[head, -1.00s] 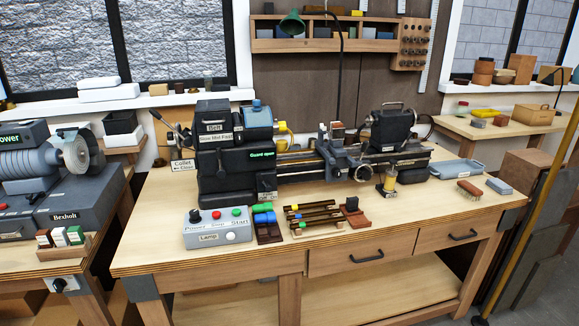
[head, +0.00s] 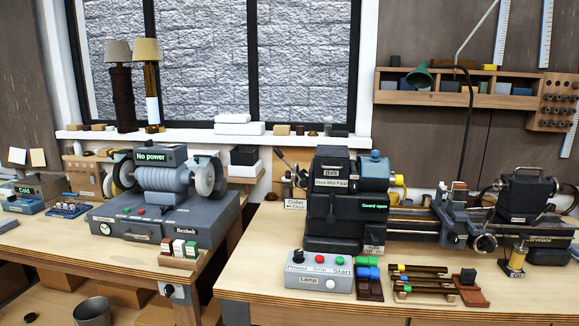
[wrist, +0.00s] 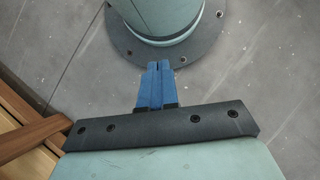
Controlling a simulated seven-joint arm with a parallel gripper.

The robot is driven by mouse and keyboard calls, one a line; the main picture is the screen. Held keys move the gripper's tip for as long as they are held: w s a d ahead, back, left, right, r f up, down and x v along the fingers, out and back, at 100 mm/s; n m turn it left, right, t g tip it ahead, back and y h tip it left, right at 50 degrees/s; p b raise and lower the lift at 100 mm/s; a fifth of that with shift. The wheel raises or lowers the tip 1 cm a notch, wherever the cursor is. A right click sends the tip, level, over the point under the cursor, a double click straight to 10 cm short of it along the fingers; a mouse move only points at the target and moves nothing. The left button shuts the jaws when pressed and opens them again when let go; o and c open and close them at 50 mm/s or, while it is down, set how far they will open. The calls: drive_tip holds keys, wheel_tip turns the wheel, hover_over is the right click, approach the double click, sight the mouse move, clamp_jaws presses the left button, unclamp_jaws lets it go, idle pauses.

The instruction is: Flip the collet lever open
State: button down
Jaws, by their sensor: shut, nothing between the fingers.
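The collet lever (head: 282,162) is a thin dark rod with a knob at the left end of the dark lathe headstock (head: 333,200). It slants up to the left. A white sign reading "Collet" and "Close" with an arrow (head: 295,204) is below it. My gripper (wrist: 158,64) shows only in the wrist view. Its blue fingers are together and empty, over a grey floor beside a round pale-green base with a dark bolted flange. It is not in the head view, so its distance from the lever cannot be told.
A grey control box (head: 319,270) with buttons stands before the lathe on the wooden bench (head: 250,270). A bench grinder (head: 165,200) marked "No power" is on the left bench. A gap separates the benches. A rack of rods (head: 418,282) lies right of the box.

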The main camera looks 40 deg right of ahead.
drive_tip(key=w+d+r+n+t+h, duration=0.1)
drive_tip(key=w+d+r+t+h, duration=0.15)
drive_tip(key=w+r, duration=0.75)
drive_tip(key=w+d+r+n+t+h, duration=0.1)
drive_tip(key=w+d+r+t+h, duration=0.15)
drive_tip(key=w, duration=1.45)
drive_tip(key=w+d+r+n+t+h, duration=0.15)
drive_tip(key=w+r+t, duration=0.4)
drive_tip(key=w, duration=0.75)
drive_tip(key=w+d+r+t+h, duration=0.1)
drive_tip(key=w+r, duration=0.7)
drive_tip(key=r, duration=0.4)
drive_tip(key=w+d+r+t+h, duration=0.1)
drive_tip(key=w+r+t+h, duration=0.1)
drive_tip(key=w+r, duration=0.8)
drive_tip(key=d+r+n+h, duration=0.1)
drive_tip(key=d+r+h, duration=0.2)
drive_tip(key=r, duration=0.9)
drive_tip(key=d+r+n+g+h, duration=0.1)
drive_tip(key=d+r+h, duration=0.3)
drive_tip(key=d+r, duration=0.4)
drive_tip(key=w+d+r+n+h, duration=0.1)
drive_tip(key=d+r+h, duration=0.3)
drive_tip(key=r, duration=1.3)
drive_tip(key=d+n, duration=0.1)
drive_tip(key=d, duration=0.1)
drive_tip(key=shift+d+r+g, duration=0.3)
drive_tip(key=shift+d+g, duration=0.05)
